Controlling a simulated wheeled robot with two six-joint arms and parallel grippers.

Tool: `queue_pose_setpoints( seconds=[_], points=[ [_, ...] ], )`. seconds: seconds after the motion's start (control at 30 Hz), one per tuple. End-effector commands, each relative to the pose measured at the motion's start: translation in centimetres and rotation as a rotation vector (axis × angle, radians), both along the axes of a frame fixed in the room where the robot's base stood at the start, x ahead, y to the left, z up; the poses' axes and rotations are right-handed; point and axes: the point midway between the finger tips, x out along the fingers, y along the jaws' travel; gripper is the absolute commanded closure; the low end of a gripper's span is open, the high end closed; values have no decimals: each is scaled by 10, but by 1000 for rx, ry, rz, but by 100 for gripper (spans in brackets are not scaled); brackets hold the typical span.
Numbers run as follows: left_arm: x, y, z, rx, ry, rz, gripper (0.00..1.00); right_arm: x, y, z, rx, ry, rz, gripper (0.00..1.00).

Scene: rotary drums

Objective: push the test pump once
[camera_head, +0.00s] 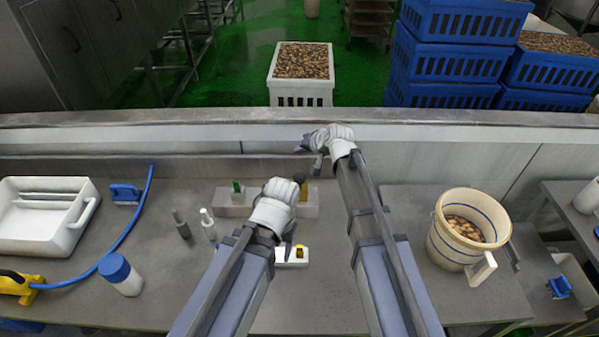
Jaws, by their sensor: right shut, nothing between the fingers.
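A pale rack (230,208) stands mid-counter, holding a small green-topped piece (237,186); my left gripper covers part of it. A small white block with a yellow part (292,255) sits nearer me, just below that gripper. I cannot tell which of these small items is the test pump. My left gripper (298,184) is over the right part of the rack; its fingers are mostly hidden behind its white housing, and contact is unclear. My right gripper (309,158) is shut and empty, farther back by the counter's rear ledge, pointing left.
A white tray (45,215), blue brush (125,193), blue hose (125,235), blue-capped jar (121,274) and small bottles (207,224) lie left. A cream bucket (447,250) stands right. Beyond the ledge are blue crates (445,60) and a white crate (300,95).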

Motion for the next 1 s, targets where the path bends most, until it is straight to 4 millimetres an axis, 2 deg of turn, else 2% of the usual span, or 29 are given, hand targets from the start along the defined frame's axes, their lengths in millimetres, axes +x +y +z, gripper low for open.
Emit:
queue_pose_setpoints(
  seconds=[0.27,0.47,0.67,1.0],
  points=[
    [0,0,-1,0,0,0,42,0,0,-1,-1,1,1,100],
    [0,0,-10,0,0,-2,42,0,0,-10,-1,1,1,100],
    [0,0,-31,1,0,-6,42,0,0,-31,-2,0,1,100],
    [0,0,-77,2,1,-15,42,0,0,-78,-2,0,1,100]
  ],
)
